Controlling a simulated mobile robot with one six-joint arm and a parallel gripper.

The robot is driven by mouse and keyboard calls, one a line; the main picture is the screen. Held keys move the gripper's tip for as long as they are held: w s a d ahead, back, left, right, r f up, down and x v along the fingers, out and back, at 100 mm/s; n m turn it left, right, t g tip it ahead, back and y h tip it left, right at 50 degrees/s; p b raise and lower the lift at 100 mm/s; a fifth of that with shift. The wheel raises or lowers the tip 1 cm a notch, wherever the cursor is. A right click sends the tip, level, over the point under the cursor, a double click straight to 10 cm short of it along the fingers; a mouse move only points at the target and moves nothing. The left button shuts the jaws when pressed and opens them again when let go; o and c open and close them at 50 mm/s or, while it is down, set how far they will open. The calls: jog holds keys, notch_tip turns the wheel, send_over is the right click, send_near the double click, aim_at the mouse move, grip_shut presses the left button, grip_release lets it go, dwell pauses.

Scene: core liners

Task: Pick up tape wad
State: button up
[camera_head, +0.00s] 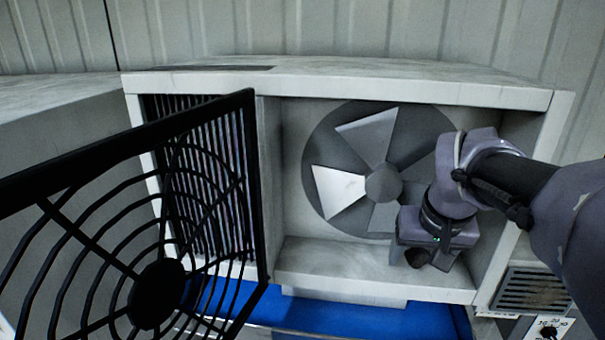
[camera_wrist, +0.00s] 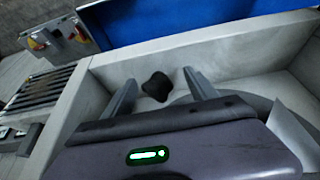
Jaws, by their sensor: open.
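The tape wad (camera_wrist: 157,87) is a small dark, lumpy piece. In the wrist view it shows between the two fingers of my gripper (camera_wrist: 159,77), with pale surface visible on both sides of it. The fingers are apart and do not visibly touch it. In the head view my gripper (camera_head: 425,250) points down inside the right part of the fan housing, in front of the fan. A dark lump, the wad (camera_head: 416,258), shows at its lower end, above the housing's bottom ledge. The fingers are hard to make out there.
The pale housing (camera_head: 340,85) surrounds a grey fan (camera_head: 384,184). A black grille door (camera_head: 250,180) stands open at the left. A blue surface (camera_head: 340,316) lies below the housing. A vented panel (camera_head: 532,290) is at the lower right. The housing's walls and front lip are close to my gripper.

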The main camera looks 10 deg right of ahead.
jog(key=shift+w+d+f, duration=0.35)
jog(key=shift+f, duration=0.2)
jog(key=shift+w+d+f, duration=0.3)
jog(key=shift+f, duration=0.25)
jog(key=shift+s+a, duration=0.15)
jog(key=shift+a, duration=0.05)
jog(key=shift+a+r, duration=0.1)
jog(key=shift+c, duration=1.4)
jog(key=c, duration=1.1)
jog(key=shift+c, duration=0.2)
